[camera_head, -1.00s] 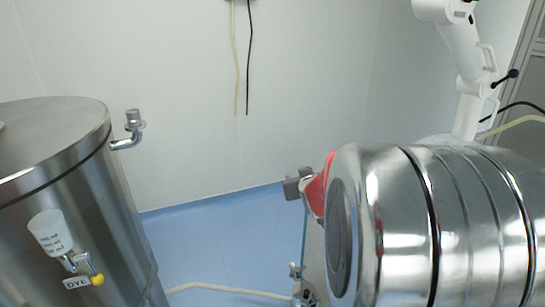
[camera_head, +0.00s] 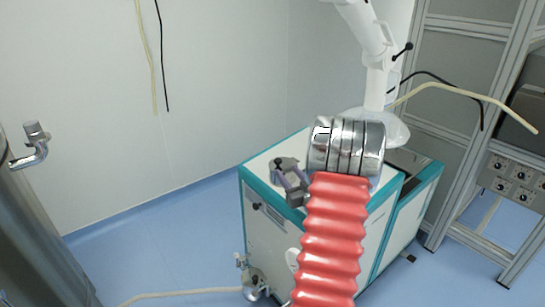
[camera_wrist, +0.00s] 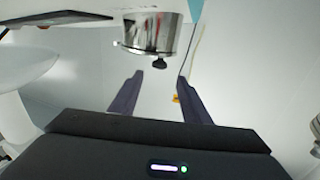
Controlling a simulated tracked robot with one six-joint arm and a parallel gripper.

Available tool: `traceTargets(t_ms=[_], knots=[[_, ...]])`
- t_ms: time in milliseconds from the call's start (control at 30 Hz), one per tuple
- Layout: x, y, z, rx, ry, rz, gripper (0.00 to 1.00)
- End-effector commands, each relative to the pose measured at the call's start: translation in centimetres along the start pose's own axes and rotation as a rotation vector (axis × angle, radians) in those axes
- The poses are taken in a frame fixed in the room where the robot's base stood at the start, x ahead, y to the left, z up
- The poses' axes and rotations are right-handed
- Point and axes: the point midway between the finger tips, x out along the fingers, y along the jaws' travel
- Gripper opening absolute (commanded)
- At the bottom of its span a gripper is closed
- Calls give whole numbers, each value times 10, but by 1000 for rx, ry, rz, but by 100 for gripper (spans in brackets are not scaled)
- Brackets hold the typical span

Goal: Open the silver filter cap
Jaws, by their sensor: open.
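In the wrist view, a shiny silver round part, which looks like the filter cap (camera_wrist: 145,34), shows at the upper middle with a dark knob (camera_wrist: 159,64) at its lower edge. My gripper (camera_wrist: 160,77) is open, with its two dark fingers apart and nothing seen held between them.
A steel tank (camera_head: 35,245) with a capped bent pipe (camera_head: 35,140) stands at the left. A white jointed arm (camera_head: 372,45) rises behind the machine. A grey frame with a knob panel (camera_head: 515,178) stands right. Blue floor (camera_head: 170,245) is open between tank and machine.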

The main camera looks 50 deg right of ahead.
Motion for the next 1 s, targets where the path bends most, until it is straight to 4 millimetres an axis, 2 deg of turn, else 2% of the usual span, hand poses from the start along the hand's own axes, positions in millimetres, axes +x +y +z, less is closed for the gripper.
traceTargets(t_ms=[467, 667, 1000], knots=[[4, 1, 0, 1, 4, -1, 43], [23, 1, 0, 1, 4, -1, 43], [75, 0, 0, 1, 4, -2, 43]])
